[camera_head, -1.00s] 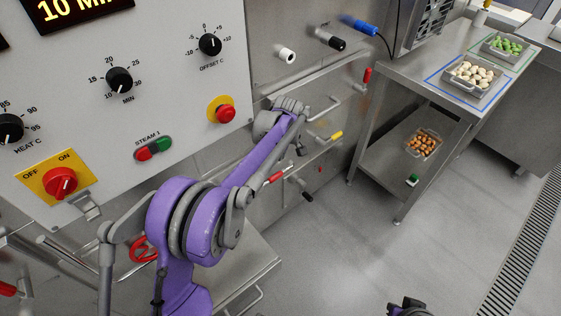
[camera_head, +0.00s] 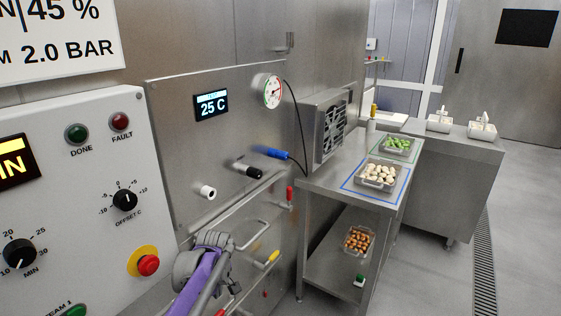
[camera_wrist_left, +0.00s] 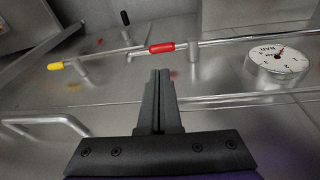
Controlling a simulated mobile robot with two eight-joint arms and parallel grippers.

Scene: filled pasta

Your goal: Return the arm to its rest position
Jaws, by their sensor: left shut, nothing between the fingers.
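My left arm, purple and grey, comes in at the lower middle of the head view. Its wrist end (camera_head: 208,262) is in front of the steel machine panel, below the black and white knobs. The left gripper (camera_wrist_left: 161,75) shows in the left wrist view with its dark fingers together and nothing between them. It points toward a steel surface with a red-handled lever (camera_wrist_left: 161,48), a yellow-tipped lever (camera_wrist_left: 55,66) and a round gauge (camera_wrist_left: 277,62). The fingers appear apart from these. My right gripper is not in view.
A control panel (camera_head: 90,230) with knobs and a red stop button (camera_head: 148,265) stands at left. A steel table (camera_head: 330,187) to the right holds trays of white (camera_head: 378,173) and green pieces (camera_head: 397,144); a tray of orange-brown pieces (camera_head: 358,239) sits on its lower shelf. Floor at right is clear.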

